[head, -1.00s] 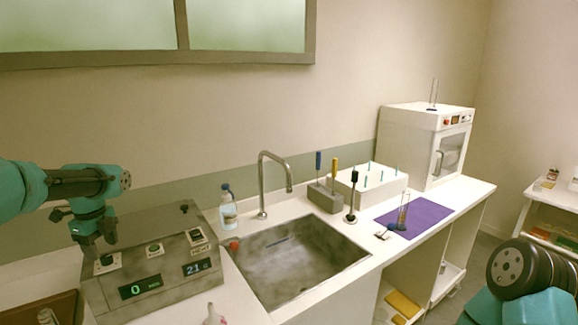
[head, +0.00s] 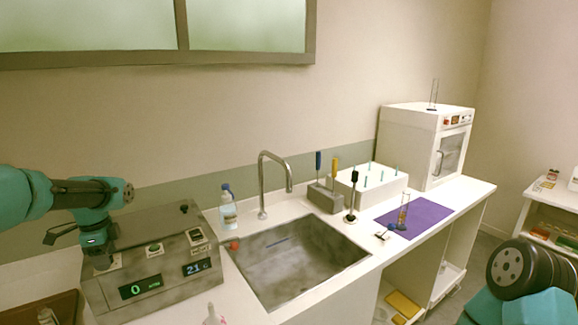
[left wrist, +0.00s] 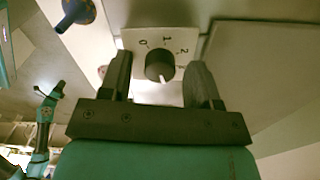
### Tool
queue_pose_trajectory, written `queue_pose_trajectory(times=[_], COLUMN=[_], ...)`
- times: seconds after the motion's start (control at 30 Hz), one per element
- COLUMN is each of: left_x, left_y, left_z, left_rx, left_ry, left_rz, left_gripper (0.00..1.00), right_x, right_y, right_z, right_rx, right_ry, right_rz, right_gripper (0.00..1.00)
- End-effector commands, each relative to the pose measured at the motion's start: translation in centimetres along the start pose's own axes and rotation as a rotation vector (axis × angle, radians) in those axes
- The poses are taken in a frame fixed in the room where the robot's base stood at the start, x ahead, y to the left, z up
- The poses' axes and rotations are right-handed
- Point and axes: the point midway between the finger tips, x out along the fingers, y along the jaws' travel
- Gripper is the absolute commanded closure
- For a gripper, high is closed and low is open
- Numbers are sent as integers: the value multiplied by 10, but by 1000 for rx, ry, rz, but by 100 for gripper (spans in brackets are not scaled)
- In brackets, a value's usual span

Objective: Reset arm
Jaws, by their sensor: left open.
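My left gripper (head: 101,260) is over the left side of the grey control box (head: 165,293), pointing down. In the left wrist view the gripper (left wrist: 160,70) is open, with one finger on each side of a black round knob (left wrist: 159,64). The knob sits on a white plate (left wrist: 181,37) marked 0, 1 and 2, and its white pointer faces down in the picture. I cannot tell whether the fingers touch it. Part of my right arm shows at the lower right; its gripper is out of view.
The box has lit displays (head: 140,288) and other controls. To its right are a small bottle (head: 228,208), a sink (head: 290,260) with a tall faucet (head: 262,185), a tool holder (head: 325,197), a white rack (head: 368,186), a purple mat (head: 428,213) and a white oven (head: 412,145).

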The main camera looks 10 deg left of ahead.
Motion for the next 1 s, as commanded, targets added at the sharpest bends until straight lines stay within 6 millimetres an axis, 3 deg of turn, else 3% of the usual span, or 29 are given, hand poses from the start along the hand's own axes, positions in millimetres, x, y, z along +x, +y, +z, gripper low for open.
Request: queue_pose_trajectory(times=[0.4,1.0], left_x=[0,0], left_y=[0,0], left_z=[0,0], left_rx=[-240,-255], left_ry=[0,0], left_rz=[0,0], left_gripper=[43,43], right_x=[0,0], right_y=[0,0], right_z=[0,0], right_rx=[0,0], right_ry=[0,0], right_rz=[0,0], right_gripper=[57,57])
